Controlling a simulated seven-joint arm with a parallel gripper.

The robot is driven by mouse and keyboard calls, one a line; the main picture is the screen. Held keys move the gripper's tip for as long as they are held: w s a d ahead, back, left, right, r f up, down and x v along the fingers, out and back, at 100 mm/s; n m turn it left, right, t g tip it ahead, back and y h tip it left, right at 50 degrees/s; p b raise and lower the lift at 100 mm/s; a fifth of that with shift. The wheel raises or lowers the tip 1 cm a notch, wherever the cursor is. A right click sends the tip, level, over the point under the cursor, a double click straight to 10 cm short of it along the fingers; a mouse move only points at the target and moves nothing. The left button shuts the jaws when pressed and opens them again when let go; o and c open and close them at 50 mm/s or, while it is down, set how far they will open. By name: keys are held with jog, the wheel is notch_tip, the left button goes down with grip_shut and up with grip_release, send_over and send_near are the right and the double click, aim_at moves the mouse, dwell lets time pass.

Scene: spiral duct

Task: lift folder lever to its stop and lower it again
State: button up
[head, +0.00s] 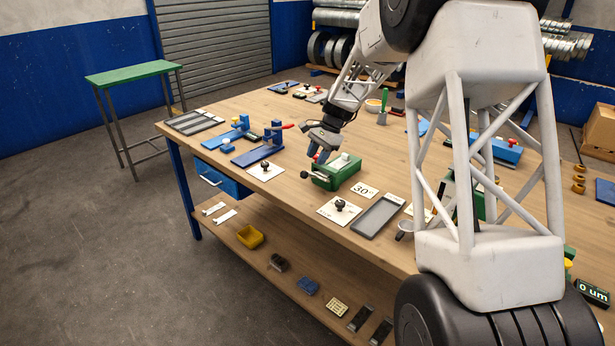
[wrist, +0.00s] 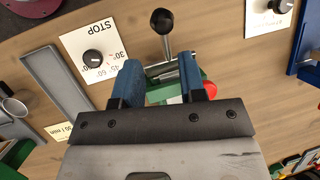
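The green folder (head: 341,173) sits near the front edge of the bench. Its lever (head: 316,175), a metal rod with a black ball knob, points out toward that edge and lies low. In the wrist view the lever (wrist: 166,45) stands out ahead between the two blue fingertips, with its black knob (wrist: 162,21) beyond them. My gripper (head: 317,152) is just above the folder's lever side; in the wrist view my gripper (wrist: 160,64) is open, with no visible contact on the lever. My fingers and palm hide much of the folder (wrist: 160,98). A red knob (wrist: 210,89) shows beside the right finger.
A white STOP plate (wrist: 79,43) with angle marks and a black dial lies beside the folder. Blue fixtures (head: 258,151) stand to the left.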

aim_at(307, 175)
jog(key=shift+w+a+f, duration=0.1)
jog(key=shift+w+f, duration=0.2)
jog(key=shift+w, duration=0.05)
jog(key=shift+f, duration=0.1)
jog(key=shift+x, duration=3.8)
grip_shut()
